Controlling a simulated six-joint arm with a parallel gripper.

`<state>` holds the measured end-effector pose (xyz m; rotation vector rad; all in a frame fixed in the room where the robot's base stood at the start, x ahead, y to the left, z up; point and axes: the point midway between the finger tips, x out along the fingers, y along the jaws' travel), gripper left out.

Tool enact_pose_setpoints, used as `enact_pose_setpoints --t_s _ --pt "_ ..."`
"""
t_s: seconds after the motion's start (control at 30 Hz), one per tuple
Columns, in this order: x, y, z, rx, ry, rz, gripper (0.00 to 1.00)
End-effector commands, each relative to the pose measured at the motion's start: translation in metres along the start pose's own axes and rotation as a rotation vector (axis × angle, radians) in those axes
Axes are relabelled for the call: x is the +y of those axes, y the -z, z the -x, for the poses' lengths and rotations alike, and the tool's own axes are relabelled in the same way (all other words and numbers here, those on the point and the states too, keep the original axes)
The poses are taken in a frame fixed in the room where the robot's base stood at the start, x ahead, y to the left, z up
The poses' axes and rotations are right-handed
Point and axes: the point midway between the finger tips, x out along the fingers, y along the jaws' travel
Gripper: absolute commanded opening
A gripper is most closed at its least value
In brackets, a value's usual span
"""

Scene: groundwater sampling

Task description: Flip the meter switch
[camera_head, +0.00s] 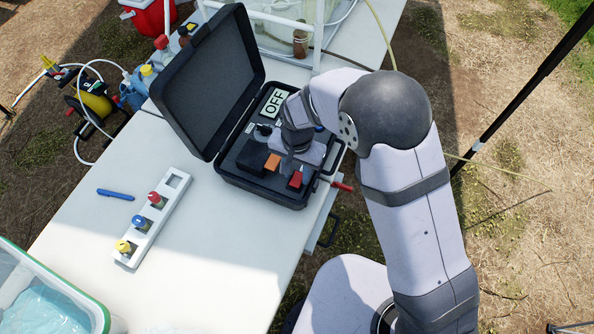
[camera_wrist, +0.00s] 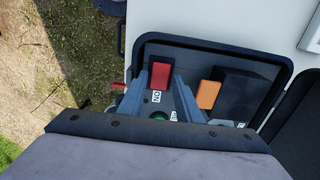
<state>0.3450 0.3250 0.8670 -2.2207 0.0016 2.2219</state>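The meter is an open black case (camera_head: 268,190) on the white table, its lid raised at the left. Its display (camera_head: 274,103) reads OFF. A red rocker switch (camera_head: 295,180) sits near the case's front right corner; it also shows in the wrist view (camera_wrist: 160,74), with an ON label below it. My gripper (camera_wrist: 162,82) is over the case, its two fingers apart, one on each side of the red switch's lower end. It holds nothing. Whether the fingertips touch the switch or panel cannot be told. In the head view my wrist hides part of the panel.
An orange block (camera_head: 272,162) and a dark block (camera_wrist: 250,95) sit beside the switch in the case. A white rack (camera_head: 153,218) with coloured-cap vials and a blue pen (camera_head: 116,194) lie to the left.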

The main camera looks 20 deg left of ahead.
Motion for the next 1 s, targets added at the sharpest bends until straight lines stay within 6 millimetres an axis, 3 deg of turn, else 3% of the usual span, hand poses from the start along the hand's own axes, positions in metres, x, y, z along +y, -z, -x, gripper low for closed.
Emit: enact_pose_setpoints --t_s 0.43,0.57,1.0 --pt "0.0 0.0 -0.009 0.001 0.001 0.0 0.31" --pt "0.0 0.0 -0.009 0.001 0.001 0.0 0.03" --pt "0.0 -0.004 -0.014 0.11 -0.001 0.005 0.01"
